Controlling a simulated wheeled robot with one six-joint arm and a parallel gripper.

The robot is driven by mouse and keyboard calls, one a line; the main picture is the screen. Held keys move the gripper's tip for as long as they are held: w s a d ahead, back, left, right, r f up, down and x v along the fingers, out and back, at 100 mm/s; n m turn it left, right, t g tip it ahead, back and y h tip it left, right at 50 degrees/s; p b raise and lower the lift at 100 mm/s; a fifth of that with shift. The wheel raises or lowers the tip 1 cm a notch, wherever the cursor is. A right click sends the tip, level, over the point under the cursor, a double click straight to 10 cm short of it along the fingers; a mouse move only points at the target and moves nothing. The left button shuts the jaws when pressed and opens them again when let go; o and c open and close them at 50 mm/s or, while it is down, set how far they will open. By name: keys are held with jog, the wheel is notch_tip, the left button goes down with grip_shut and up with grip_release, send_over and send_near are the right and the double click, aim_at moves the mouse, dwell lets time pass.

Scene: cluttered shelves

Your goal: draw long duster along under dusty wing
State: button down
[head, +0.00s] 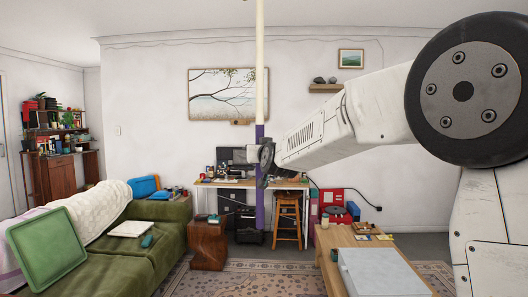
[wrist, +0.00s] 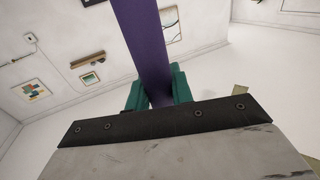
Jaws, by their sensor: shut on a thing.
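The long duster (head: 260,65) stands upright in the head view, with a cream pole above and a purple handle (head: 260,210) below. Its top runs out of the picture, so its dusting end is hidden. My gripper (head: 263,170) is shut on the purple handle, in front of the far wall. In the wrist view, the purple handle (wrist: 145,40) passes between the two teal fingers of my gripper (wrist: 158,88). No dusty wing can be made out in either view.
A green sofa (head: 155,235) with a green tray (head: 47,250) is at left. A wooden stool (head: 288,205) and a desk stand behind the handle. A low wooden table (head: 345,238) is at right. A patterned rug (head: 240,280) lies between sofa and table.

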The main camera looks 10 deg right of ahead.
jog(key=shift+w+a, duration=0.1)
jog(key=shift+w, duration=0.05)
jog(key=shift+w+a, duration=1.05)
jog(key=shift+w, duration=0.2)
jog(key=shift+w+a, duration=1.1)
jog(key=shift+w, duration=0.25)
jog(key=shift+w+a, duration=1.05)
jog(key=shift+w, duration=0.2)
jog(key=shift+w+a, duration=1.15)
jog(key=shift+w, duration=0.2)
